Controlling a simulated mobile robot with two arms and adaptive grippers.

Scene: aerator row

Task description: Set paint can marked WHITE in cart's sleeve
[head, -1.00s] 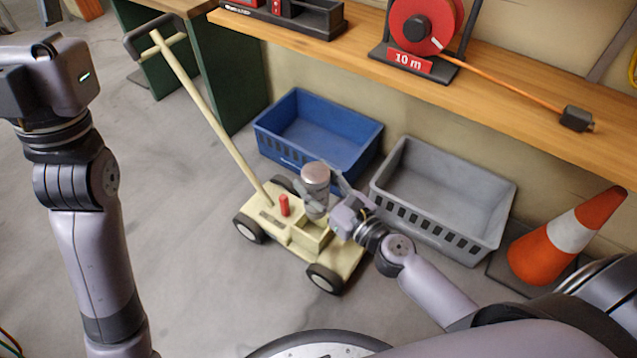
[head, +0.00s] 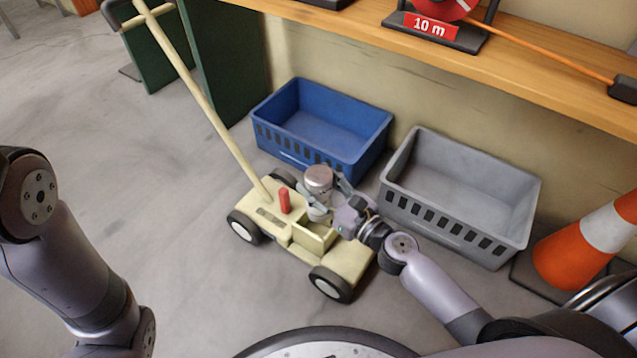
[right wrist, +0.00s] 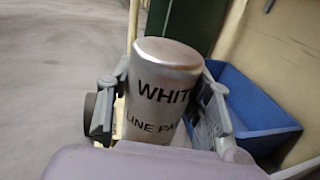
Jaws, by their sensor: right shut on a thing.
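The paint can (head: 319,179), silver with a domed lid, is upright over the cream cart (head: 352,262). In the right wrist view the can (right wrist: 160,88) shows the letters "WHIT" and "LINE PA". My right gripper (head: 328,200) is shut on the can, with one finger on each side of it. A square, open-topped cream compartment (head: 314,238) is on the cart deck, just in front of the can. The can's base is partly hidden by the gripper, and I cannot tell whether it touches the cart or sits in a sleeve. My left gripper is out of view.
A red peg (head: 284,201) stands on the deck left of the can. The cart's long handle (head: 205,100) leans up to the left. A blue crate (head: 322,125) and a grey crate (head: 459,195) stand behind, with an orange cone (head: 580,245) at right. Open floor lies left.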

